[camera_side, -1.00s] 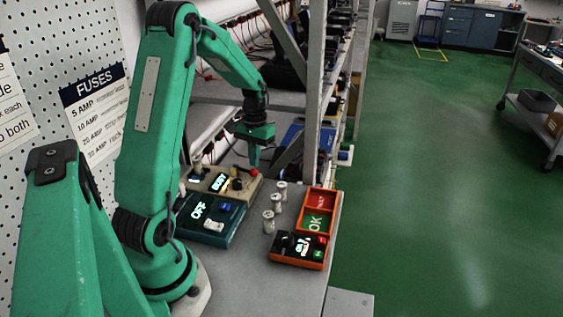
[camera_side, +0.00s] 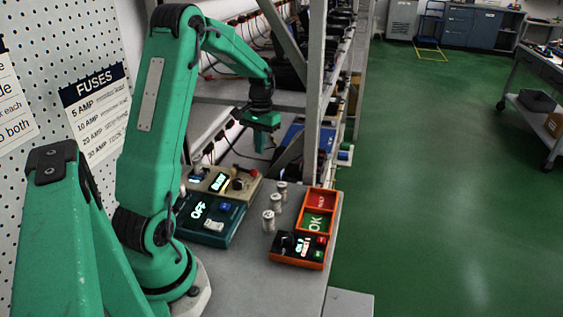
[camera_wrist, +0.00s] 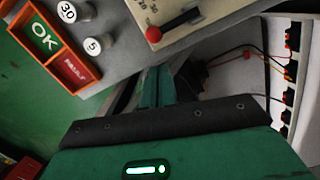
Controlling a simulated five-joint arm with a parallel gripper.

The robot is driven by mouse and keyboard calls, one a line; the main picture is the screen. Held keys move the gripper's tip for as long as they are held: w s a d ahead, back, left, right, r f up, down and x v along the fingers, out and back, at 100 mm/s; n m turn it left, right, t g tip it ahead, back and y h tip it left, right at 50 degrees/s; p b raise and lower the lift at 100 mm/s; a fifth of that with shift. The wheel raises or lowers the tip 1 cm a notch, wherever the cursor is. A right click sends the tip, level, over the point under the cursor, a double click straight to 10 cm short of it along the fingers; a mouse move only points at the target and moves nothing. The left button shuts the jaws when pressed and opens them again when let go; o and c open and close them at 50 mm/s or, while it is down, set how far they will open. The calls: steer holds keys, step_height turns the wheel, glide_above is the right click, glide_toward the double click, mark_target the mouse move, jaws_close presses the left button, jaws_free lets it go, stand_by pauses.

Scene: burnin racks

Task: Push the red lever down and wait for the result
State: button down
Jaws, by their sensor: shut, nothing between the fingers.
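The red-tipped lever (camera_side: 254,172) is at the far right end of a beige box (camera_side: 247,190) on the bench. The box's lit display (camera_side: 219,182) seems to read BUSY. In the wrist view the lever's red knob (camera_wrist: 154,34) and black arm lie close over the box's face; its exact angle is hard to tell. My gripper (camera_side: 260,151) is shut and empty, above the lever and apart from it. Its fingers (camera_wrist: 156,74) are together in the wrist view, with the knob beyond their tips.
A teal box (camera_side: 205,222) with a display reading OFF stands in front of the beige box. Several labelled fuses (camera_side: 276,201) stand to the right, beside an orange tray (camera_side: 332,213) with OK and red compartments. An orange-edged device (camera_side: 298,262) is nearer. Rack posts rise behind.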

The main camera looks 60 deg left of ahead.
step_height(320, 180, up, 6)
steer(key=shift+w+a, duration=0.15)
steer(key=shift+w, duration=0.05)
stand_by(0.3)
steer(key=s+d+r+m+t+y, duration=0.15)
steer(key=d+r, duration=0.25)
steer(key=d, duration=0.4)
steer(key=s+d+r+m+t, duration=0.2)
steer(key=d+r, duration=0.3)
steer(key=d, duration=0.3)
steer(key=s+d+m+t, duration=0.2)
steer(key=s+d+t, duration=0.1)
steer(key=s+d, duration=0.7)
steer(key=shift+d+f+h, duration=0.35)
steer(key=shift+d+f, duration=0.05)
steer(key=shift+d, duration=0.25)
